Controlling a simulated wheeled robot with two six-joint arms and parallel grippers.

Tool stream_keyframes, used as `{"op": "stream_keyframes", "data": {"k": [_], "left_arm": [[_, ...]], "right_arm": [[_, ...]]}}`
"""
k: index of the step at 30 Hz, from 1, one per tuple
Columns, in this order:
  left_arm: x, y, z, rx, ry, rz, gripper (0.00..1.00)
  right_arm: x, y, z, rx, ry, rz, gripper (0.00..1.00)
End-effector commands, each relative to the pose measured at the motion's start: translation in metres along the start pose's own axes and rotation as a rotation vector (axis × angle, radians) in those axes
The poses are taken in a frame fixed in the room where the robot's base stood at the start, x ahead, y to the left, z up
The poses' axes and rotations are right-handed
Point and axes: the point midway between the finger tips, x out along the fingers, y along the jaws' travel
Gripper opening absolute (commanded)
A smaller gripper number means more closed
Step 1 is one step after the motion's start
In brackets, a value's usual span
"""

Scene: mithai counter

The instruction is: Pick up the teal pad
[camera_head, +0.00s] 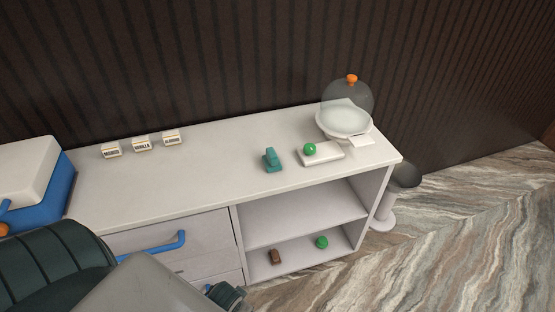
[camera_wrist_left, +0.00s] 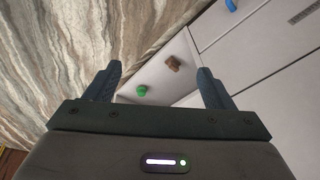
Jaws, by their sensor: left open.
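The teal pad (camera_head: 272,159) is a small teal piece with a raised part. It stands on the white counter top (camera_head: 215,165), left of a white block with a green ball, in the head view. It does not show in the left wrist view. My left gripper (camera_wrist_left: 157,84) is open with nothing between its fingers. In the head view only part of it shows at the bottom edge, low in front of the counter and well below the pad. My right gripper is not in view.
A glass dome (camera_head: 347,98) with an orange knob stands at the back right. A green ball (camera_head: 309,149) sits on a white block (camera_head: 322,156). Name cards (camera_head: 141,145) stand at the back left. The lower shelf holds a brown block (camera_head: 275,257) and another green ball (camera_head: 322,242). A blue handle (camera_head: 152,247) sticks out.

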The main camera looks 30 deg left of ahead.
Motion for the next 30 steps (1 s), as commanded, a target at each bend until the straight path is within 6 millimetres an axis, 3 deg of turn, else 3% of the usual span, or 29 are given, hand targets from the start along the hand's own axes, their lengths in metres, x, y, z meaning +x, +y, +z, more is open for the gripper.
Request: {"op": "stream_keyframes", "data": {"k": [1,3,8,12,16,23,30], "left_arm": [[-0.024,-0.001,-0.013,-0.001,0.014,-0.001,0.76],[-0.050,-0.003,-0.027,-0.005,0.023,-0.003,0.76],[-0.107,-0.007,-0.058,-0.027,0.041,-0.009,0.76],[-0.154,-0.015,-0.095,-0.076,0.056,-0.021,0.76],[-0.170,-0.024,-0.125,-0.138,0.053,-0.033,0.76],[-0.178,-0.044,-0.184,-0.263,0.046,-0.059,0.76],[-0.184,-0.081,-0.282,-0.472,0.032,-0.098,0.76]], "right_arm": [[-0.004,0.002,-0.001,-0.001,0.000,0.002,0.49],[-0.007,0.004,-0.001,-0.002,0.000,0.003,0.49],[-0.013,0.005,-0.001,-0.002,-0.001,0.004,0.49],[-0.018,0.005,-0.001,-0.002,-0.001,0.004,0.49],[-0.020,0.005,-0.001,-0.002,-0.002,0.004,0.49],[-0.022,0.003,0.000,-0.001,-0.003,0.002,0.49],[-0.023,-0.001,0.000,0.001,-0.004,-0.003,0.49]]}}
